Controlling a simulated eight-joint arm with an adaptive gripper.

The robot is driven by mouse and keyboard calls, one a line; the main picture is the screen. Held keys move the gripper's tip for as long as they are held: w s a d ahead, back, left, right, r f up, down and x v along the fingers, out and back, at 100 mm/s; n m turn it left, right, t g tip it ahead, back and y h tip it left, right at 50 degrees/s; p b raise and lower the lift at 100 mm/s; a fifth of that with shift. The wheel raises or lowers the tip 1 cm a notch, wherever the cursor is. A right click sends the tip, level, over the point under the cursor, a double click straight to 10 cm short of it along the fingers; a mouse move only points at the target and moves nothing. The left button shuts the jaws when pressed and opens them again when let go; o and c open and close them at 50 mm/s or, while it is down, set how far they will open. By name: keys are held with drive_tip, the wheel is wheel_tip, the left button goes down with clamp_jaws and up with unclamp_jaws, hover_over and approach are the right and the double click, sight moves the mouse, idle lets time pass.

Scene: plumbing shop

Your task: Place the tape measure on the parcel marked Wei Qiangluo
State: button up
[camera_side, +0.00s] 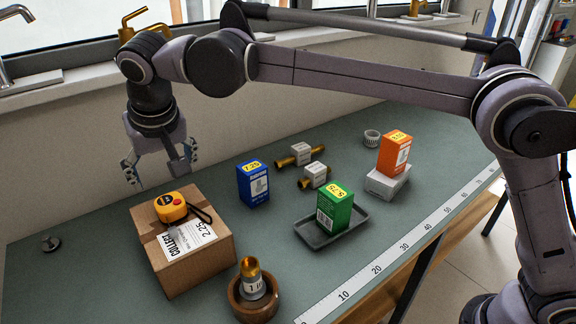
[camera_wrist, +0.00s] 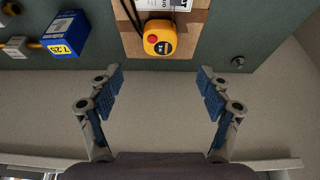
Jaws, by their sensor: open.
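The yellow and black tape measure (camera_side: 171,206) rests on top of the brown cardboard parcel (camera_side: 194,262), near its back edge, with its dark strap lying to the right. The parcel has a white label reading COLLECT; the name on it is too small to read. In the wrist view the tape measure (camera_wrist: 159,39) lies on the parcel (camera_wrist: 197,37), above the gap between the fingers. My gripper (camera_side: 157,172) is open and empty, above and behind the parcel, apart from the tape measure. Its two fingers also show in the wrist view (camera_wrist: 160,90).
A blue box (camera_side: 253,184) stands right of the parcel. A green box (camera_side: 333,208) stands on a grey tray (camera_side: 313,237), and an orange box (camera_side: 394,153) on a white block. A wooden bowl (camera_side: 254,298) holds a brass fitting in front. Brass valves (camera_side: 300,154) lie behind.

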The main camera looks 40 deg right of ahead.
drive_tip(key=s+d+r, duration=0.1)
drive_tip(key=s+d, duration=0.2)
drive_tip(key=d, duration=0.8)
drive_tip(key=s+d+r, duration=0.1)
drive_tip(key=s+d, duration=0.2)
drive_tip(key=d, duration=0.7)
drive_tip(key=s+d+f+t, duration=0.2)
drive_tip(key=s+d+f, duration=0.9)
drive_tip(key=s+d, duration=0.4)
drive_tip(key=shift+s+f+t, duration=0.3)
drive_tip(key=shift+s+f, duration=0.1)
drive_tip(key=shift+s, duration=0.05)
